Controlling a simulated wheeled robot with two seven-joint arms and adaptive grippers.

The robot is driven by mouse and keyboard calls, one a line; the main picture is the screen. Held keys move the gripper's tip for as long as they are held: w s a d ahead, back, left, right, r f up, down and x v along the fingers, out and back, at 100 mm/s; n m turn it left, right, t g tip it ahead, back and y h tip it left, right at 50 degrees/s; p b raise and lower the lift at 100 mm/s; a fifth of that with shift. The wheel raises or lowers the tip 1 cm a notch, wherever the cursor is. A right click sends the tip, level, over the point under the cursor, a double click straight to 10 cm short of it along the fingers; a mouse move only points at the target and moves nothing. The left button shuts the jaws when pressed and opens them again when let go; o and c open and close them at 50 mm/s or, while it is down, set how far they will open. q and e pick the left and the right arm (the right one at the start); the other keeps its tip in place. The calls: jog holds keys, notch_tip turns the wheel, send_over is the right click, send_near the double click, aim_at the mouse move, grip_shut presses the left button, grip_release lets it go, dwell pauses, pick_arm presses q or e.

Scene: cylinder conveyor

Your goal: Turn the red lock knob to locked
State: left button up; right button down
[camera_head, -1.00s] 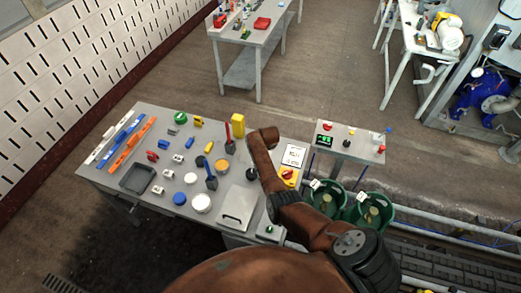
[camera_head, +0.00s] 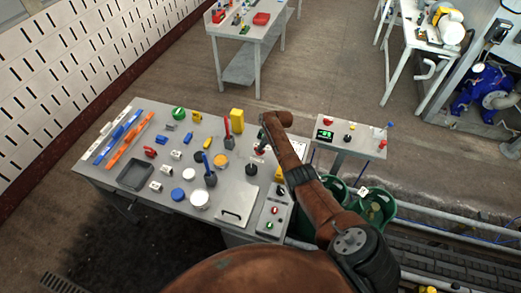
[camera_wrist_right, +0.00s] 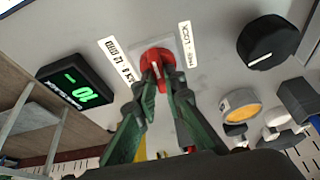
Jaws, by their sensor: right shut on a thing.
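The red lock knob (camera_wrist_right: 153,58) sits on a pale square plate in the right wrist view, with white printed labels on both sides. My right gripper (camera_wrist_right: 158,78) has its green-and-dark fingers closed on the knob. In the head view my right gripper (camera_head: 264,138) is at the far right part of the grey table, and the knob is too small and covered there to read its angle. My left gripper is not in view.
The grey table (camera_head: 128,210) holds several small parts, a dark tray (camera_head: 136,175) and red and blue upright handles. A control box (camera_head: 272,215) lies near my right arm. A side stand carries a green display (camera_head: 325,135).

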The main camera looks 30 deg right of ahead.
jog(key=shift+n, duration=0.4)
jog(key=c, duration=2)
grip_release()
jog(key=v, duration=1.2)
jog(key=shift+w+d, duration=0.1)
jog(key=shift+r, duration=0.1)
